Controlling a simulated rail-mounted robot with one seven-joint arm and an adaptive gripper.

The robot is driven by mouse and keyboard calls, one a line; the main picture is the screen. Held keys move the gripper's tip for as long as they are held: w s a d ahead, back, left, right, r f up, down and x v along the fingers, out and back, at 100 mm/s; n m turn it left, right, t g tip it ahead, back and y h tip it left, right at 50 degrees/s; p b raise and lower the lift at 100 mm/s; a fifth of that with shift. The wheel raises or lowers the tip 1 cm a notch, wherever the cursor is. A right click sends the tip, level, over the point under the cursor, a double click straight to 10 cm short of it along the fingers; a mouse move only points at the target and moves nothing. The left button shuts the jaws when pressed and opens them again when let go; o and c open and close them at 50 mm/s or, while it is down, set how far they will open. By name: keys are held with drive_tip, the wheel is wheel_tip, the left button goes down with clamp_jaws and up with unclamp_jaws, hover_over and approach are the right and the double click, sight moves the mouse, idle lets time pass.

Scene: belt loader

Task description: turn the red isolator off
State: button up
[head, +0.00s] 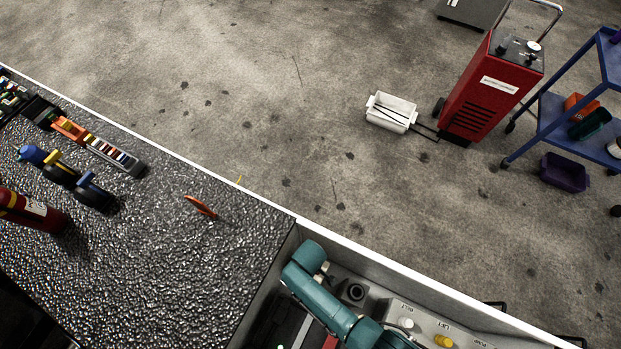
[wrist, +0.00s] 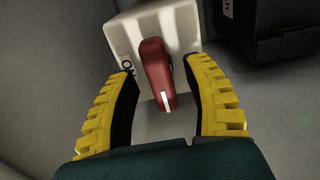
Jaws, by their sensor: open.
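The red isolator handle (wrist: 158,72) shows in the wrist view on a pale box (wrist: 183,24). Its white-marked end points down the picture, slightly right. The word ON is printed on the box, left of the handle. My gripper (wrist: 161,70) is open, with one yellow finger on each side of the handle. In the head view the isolator is not clearly seen; my teal arm covers part of the recess at the bottom.
In the head view a grey panel (head: 383,308) carries knobs and labels including BELT and LIFT. A dark box (wrist: 284,30) stands right of the isolator in the wrist view.

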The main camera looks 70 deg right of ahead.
wheel_tip(320, 180, up, 12)
drive_tip(key=shift+f, duration=0.2)
idle(0.5)
